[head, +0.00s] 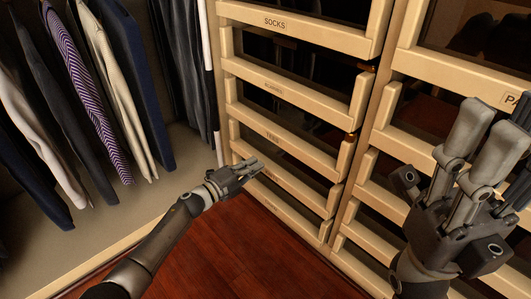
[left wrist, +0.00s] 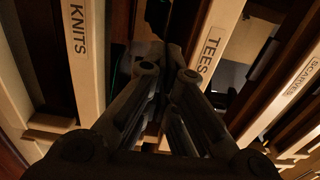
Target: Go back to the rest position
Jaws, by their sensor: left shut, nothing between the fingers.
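My left gripper (head: 252,166) reaches in from the left in the head view and is shut and empty. Its fingertips are in front of the lower drawers of the pale wooden drawer unit (head: 228,108); whether they touch a drawer front is unclear. In the left wrist view the dark fingers of this gripper (left wrist: 170,65) point toward the drawers labelled KNITS (left wrist: 82,60) and TEES (left wrist: 206,70). My right gripper (head: 487,120) is large and close at the right of the head view. Its grey fingers point up, and their opening is hard to judge.
Hanging clothes (head: 95,90) fill the left side. A drawer labelled SOCKS (head: 305,30) is at the top. A second drawer column (head: 450,65) stands behind my right gripper. A SCARVES drawer (left wrist: 290,92) shows in the left wrist view. Red wood floor (head: 235,250) is clear below.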

